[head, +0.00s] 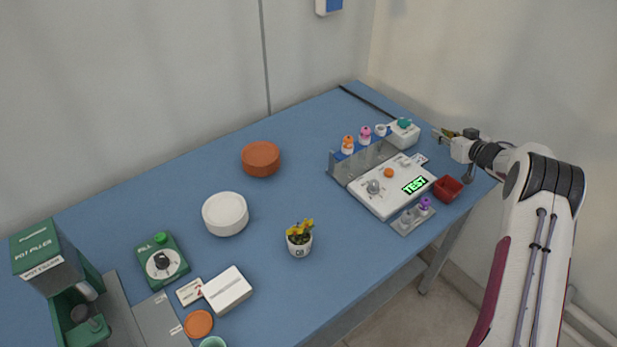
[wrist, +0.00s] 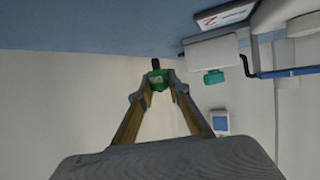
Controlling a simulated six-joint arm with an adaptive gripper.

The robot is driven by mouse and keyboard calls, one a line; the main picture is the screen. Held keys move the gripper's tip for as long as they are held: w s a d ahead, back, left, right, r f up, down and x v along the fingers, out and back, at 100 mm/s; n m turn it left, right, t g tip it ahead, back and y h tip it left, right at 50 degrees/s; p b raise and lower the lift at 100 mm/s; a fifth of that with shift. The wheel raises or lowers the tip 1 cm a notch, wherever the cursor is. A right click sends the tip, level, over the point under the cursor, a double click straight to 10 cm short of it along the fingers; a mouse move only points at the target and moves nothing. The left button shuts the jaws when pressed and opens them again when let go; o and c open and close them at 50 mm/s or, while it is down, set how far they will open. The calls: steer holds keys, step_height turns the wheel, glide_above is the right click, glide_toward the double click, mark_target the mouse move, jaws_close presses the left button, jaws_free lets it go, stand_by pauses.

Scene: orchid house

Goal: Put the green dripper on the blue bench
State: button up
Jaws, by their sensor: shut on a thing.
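The green dripper (wrist: 157,78) has a dark tip and sits between my fingertips in the wrist view. My gripper (wrist: 158,88) is shut on it. In the head view my gripper (head: 438,133) is at the right end of the blue bench (head: 300,175), close to a white box with a teal top. I cannot make out the dripper clearly in that view. The bench also shows along the top of the wrist view (wrist: 80,25), apart from the dripper.
The white box (head: 408,138) with its teal top (head: 403,122) is nearest my gripper. A rack with colored drippers (head: 365,160), a white device (head: 385,200) and a red tray (head: 447,188) stand nearby. A flower pot (head: 299,245) is mid-bench. The bench's back middle has free room.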

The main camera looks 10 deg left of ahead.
steer(key=shift+f, duration=1.35)
steer(key=shift+f, duration=0.15)
steer(key=o, duration=0.8)
steer(key=shift+s+r, duration=0.1)
steer(key=shift+r, duration=0.1)
steer(key=shift+v, duration=5.9)
